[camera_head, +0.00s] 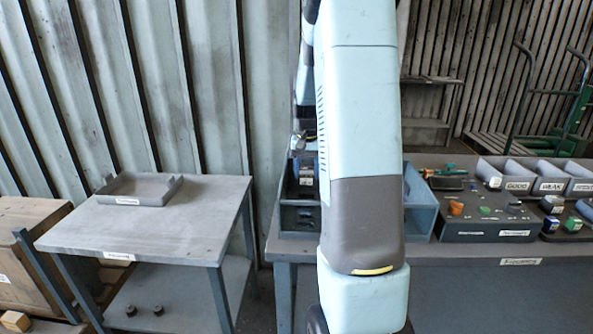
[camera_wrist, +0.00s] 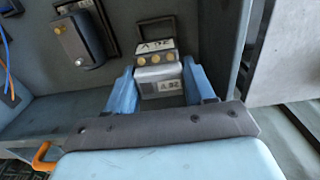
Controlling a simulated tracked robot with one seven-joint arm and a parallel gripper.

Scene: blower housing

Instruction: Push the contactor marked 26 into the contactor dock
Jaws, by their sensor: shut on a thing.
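The contactor (camera_wrist: 158,75) is a light grey block with a row of brass terminals. Its label appears upside down in the wrist view and seems to read 26. My gripper (camera_wrist: 159,66) is shut on it, with one blue finger on each side. A dark rectangular frame (camera_wrist: 169,22), apparently the contactor dock, is on the panel just beyond the contactor. A similar label lies between them. I cannot tell whether the contactor touches the dock or is partly inside it. In the head view my arm hides most of the blue-grey housing (camera_head: 299,218).
In the wrist view, a grey component (camera_wrist: 75,42) sits left of the contactor, with wires at the far left and an orange handle (camera_wrist: 42,156) below. The housing wall (camera_wrist: 237,40) is close on the right. In the head view, labelled bins (camera_head: 516,188) stand on the bench's right.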

